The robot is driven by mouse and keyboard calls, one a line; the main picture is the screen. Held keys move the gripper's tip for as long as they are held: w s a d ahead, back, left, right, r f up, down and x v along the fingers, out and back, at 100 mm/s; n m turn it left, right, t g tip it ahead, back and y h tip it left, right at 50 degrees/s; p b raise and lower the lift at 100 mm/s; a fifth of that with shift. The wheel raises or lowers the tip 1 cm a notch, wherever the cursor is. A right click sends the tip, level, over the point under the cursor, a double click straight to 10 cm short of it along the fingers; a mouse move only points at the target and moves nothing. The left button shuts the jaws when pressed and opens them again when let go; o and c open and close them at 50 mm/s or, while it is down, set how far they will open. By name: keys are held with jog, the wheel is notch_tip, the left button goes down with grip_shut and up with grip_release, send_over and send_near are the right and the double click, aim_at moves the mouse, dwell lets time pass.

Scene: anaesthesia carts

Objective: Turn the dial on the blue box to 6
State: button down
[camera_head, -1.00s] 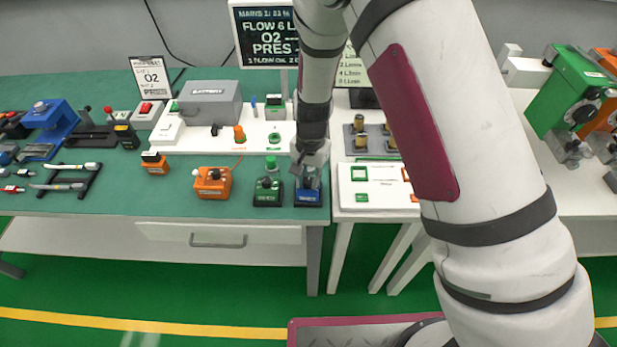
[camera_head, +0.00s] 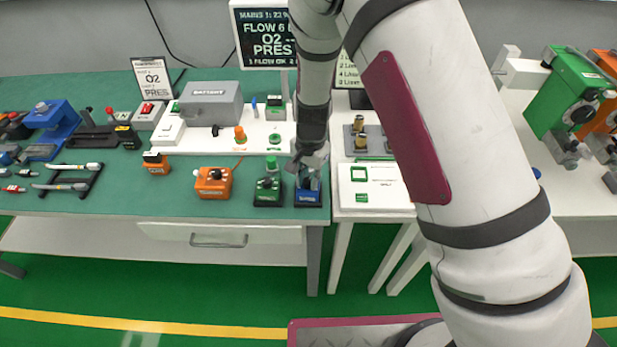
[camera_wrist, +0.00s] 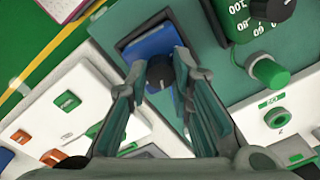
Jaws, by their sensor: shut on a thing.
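The blue box (camera_head: 308,198) stands at the front right edge of the green bench top, under my gripper (camera_head: 309,172). In the wrist view the blue box (camera_wrist: 150,48) has a dark dial (camera_wrist: 161,73) on its top face. My gripper (camera_wrist: 160,95) reaches down over the box with one finger on each side of the dial and is shut on it. The fingers cover the dial's sides. The number that the dial points at cannot be read. In the head view my gripper hides most of the dial.
A green box with a dial (camera_head: 267,190) stands close on the left of the blue box, and an orange box (camera_head: 213,182) farther left. A white panel (camera_head: 375,205) lies to the right on the neighbouring table. A sign (camera_head: 265,35) stands behind my arm.

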dwell(0.7)
jog(key=c, duration=1.4)
grip_release()
jog(key=shift+r, duration=0.1)
notch_tip(320, 180, up, 12)
jog(key=shift+s+d, duration=0.15)
jog(key=shift+d, duration=0.05)
